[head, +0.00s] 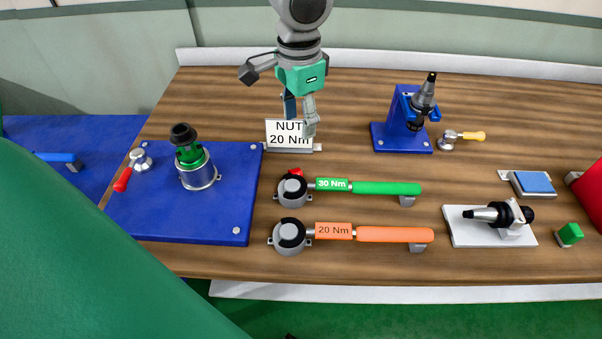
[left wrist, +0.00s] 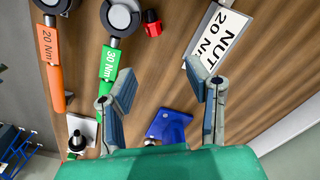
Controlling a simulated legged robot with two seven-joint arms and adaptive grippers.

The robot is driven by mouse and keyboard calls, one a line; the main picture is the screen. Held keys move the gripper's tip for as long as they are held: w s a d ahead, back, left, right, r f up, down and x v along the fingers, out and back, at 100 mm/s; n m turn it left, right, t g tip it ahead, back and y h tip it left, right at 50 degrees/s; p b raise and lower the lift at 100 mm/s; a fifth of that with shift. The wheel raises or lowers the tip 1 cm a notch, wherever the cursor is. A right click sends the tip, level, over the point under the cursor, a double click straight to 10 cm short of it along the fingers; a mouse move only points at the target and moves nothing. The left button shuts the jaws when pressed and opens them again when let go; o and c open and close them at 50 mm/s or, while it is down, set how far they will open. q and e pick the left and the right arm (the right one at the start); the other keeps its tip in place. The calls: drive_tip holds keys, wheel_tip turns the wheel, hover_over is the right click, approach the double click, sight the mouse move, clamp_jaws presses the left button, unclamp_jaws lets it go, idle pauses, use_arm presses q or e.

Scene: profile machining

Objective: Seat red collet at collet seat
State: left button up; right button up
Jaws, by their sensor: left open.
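The red collet is a small red piece (head: 296,172) just behind the head of the green 30 Nm wrench (head: 368,187), which partly hides it. It shows more fully in the left wrist view (left wrist: 152,24), as a short ribbed cylinder beside that wrench's head. My left gripper (head: 300,118) is open and empty, above the table near the "NUT 20 Nm" sign (head: 287,131) and behind the red collet. Both fingers also show in the left wrist view (left wrist: 160,90), apart from the collet. I cannot tell which part is the collet seat. My right gripper is not in view.
A blue plate (head: 225,221) at left bears a silver fixture (head: 199,175) with a green and black piece. An orange 20 Nm wrench (head: 394,235) lies in front. A blue stand (head: 397,116) is behind right, and a white block (head: 465,232) with a toolholder is at right.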

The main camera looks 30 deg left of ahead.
use_arm(q)
hover_over(299, 169)
wheel_tip(299, 169, down, 5)
drive_tip(key=f, duration=0.1)
drive_tip(key=a+f, duration=0.1)
drive_tip(key=f, duration=0.1)
drive_tip(key=shift+w+a+f, duration=0.2)
drive_tip(key=shift+w+f, duration=0.05)
drive_tip(key=shift+f, duration=0.05)
drive_tip(key=f, duration=0.1)
drive_tip(key=d+f, duration=0.2)
drive_tip(key=f, duration=0.1)
drive_tip(key=shift+s+b, duration=0.1)
drive_tip(key=shift+b, duration=0.2)
drive_tip(key=shift+d+f, duration=0.15)
drive_tip(key=shift+f, duration=0.05)
drive_tip(key=shift+a, duration=0.5)
clamp_jaws()
drive_tip(key=shift+a+f, duration=0.1)
drive_tip(key=shift+a, duration=0.1)
